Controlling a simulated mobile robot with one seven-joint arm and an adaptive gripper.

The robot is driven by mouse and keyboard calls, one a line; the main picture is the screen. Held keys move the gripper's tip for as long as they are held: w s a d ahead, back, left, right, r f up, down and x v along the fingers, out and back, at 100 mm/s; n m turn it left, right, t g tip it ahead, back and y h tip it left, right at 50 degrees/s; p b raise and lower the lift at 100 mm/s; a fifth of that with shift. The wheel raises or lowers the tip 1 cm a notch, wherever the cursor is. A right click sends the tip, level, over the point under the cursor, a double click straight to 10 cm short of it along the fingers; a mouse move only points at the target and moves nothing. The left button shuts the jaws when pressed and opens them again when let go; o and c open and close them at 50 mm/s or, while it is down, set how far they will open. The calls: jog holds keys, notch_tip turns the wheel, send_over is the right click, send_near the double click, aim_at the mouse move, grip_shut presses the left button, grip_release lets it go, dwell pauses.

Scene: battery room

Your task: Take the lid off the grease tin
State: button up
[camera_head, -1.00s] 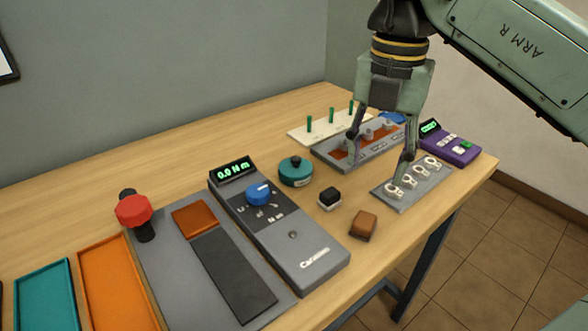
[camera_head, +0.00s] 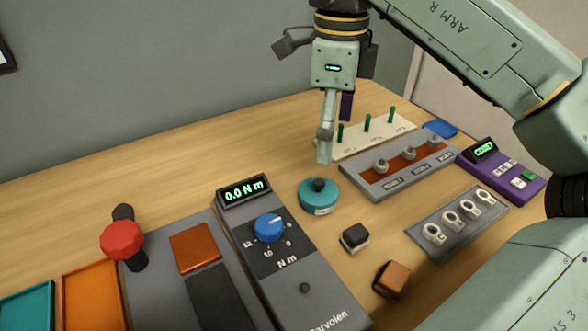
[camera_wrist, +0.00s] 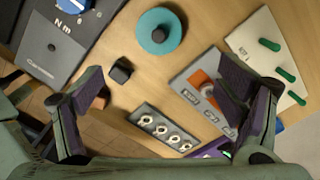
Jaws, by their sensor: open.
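The grease tin (camera_head: 318,202) is a low round teal tin with a pale label on its side. It stands on the wooden table, right of the torque tester. Its lid (camera_head: 319,188) is on, with a dark round knob in the middle. In the wrist view the tin's lid (camera_wrist: 148,38) shows from above, beyond my fingers. My gripper (camera_head: 335,135) is above the table, behind and above the tin, and apart from it. In the wrist view my gripper (camera_wrist: 160,105) has its two purple-padded fingers wide apart with nothing between them.
A grey torque tester (camera_head: 300,262) stands left of the tin. A small black block (camera_head: 354,238) and a brown block (camera_head: 392,280) lie in front. A board with green pegs (camera_head: 372,138), a grey knob panel (camera_head: 400,168) and a ring plate (camera_head: 457,222) are to the right.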

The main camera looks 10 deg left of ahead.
jog(key=n, duration=0.1)
send_over(319, 181)
jog(key=f, duration=0.5)
jog(key=shift+w+d+f, duration=0.1)
jog(key=shift+w+d, duration=0.1)
jog(key=shift+d, duration=0.1)
jog(key=shift+s+a+f+p, duration=0.15)
jog(key=shift+f+p, duration=0.3)
jog(key=shift+f, duration=0.95)
jog(key=shift+a+f+p, duration=0.1)
jog(key=shift+f+p, duration=0.3)
jog(key=shift+f, duration=0.95)
jog(key=c, duration=1)
